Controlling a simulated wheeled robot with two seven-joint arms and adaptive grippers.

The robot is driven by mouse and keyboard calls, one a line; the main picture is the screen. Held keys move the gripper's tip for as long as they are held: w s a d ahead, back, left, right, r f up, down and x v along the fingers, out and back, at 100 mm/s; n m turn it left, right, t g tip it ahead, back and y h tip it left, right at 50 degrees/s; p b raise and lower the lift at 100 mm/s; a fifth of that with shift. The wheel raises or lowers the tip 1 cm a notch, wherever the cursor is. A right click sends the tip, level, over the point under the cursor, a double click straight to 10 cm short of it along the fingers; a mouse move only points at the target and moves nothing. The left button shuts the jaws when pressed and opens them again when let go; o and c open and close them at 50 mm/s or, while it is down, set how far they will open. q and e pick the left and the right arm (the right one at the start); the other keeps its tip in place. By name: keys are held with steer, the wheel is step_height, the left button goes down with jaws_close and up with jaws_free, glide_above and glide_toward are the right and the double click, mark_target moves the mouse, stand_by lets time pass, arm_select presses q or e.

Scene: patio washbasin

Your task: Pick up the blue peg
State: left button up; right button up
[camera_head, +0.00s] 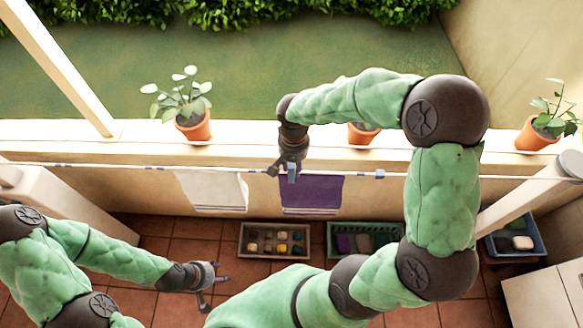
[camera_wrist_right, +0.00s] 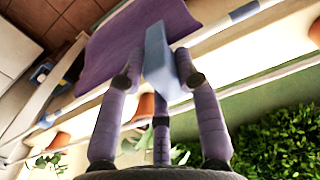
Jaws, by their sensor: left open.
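The blue peg (camera_head: 291,172) is at the clothesline by the top edge of a purple towel (camera_head: 312,194). In the right wrist view the peg (camera_wrist_right: 160,62) stands between the fingers, large and close. My right gripper (camera_head: 285,168) comes down from above the wall, and its fingers appear shut on the peg. The peg seems to be still at the line, though the gripper partly hides it in the head view. My left gripper (camera_head: 212,284) is open and empty, low at the left over the tiled floor.
A white towel (camera_head: 214,191) hangs left of the purple one, with other small pegs on the line. Potted plants (camera_head: 193,124) stand on the wall ledge. A crate of blocks (camera_head: 240,248), a green crate (camera_head: 330,240) and a blue tray (camera_head: 492,247) are below.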

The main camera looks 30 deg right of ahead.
steer(key=shift+r, duration=0.1)
steer(key=shift+c, duration=0.3)
step_height(320, 180, up, 10)
steer(key=shift+f+b, duration=0.1)
steer(key=shift+b, duration=0.6)
stand_by(0.5)
